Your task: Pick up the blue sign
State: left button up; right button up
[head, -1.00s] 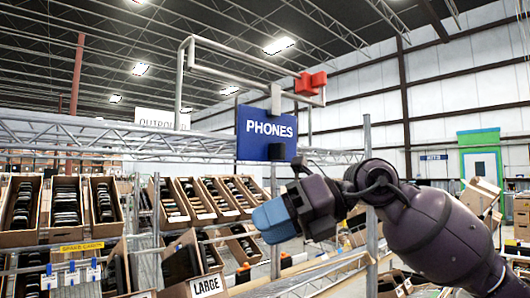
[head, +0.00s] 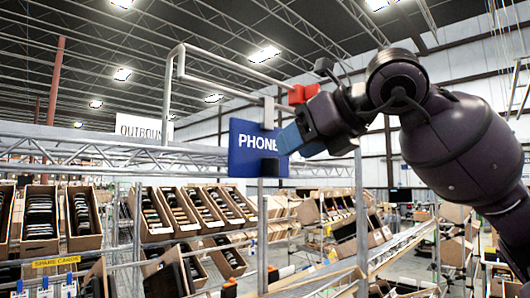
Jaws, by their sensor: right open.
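The blue sign (head: 250,160) with white lettering hangs upright from a grey metal frame above the shelving, near the middle of the head view. My left gripper is out of view.
The hanging frame (head: 225,62) carries a red block (head: 302,94) just above my right gripper. Tilted cartons (head: 40,215) of dark items fill the racks below. A white sign (head: 143,127) hangs farther back.

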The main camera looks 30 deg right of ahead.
aim_at(278, 165)
jog(key=x, duration=0.3)
jog(key=p+x, duration=0.1)
jog(key=x, duration=0.1)
jog(key=shift+d+f, duration=0.3)
jog(key=shift+d, duration=0.05)
jog(key=shift+w+a+f, duration=0.25)
jog(key=shift+w+f, duration=0.05)
jog(key=shift+w, duration=0.2)
jog(key=shift+c, duration=0.2)
jog(key=c, duration=0.7)
grip_shut()
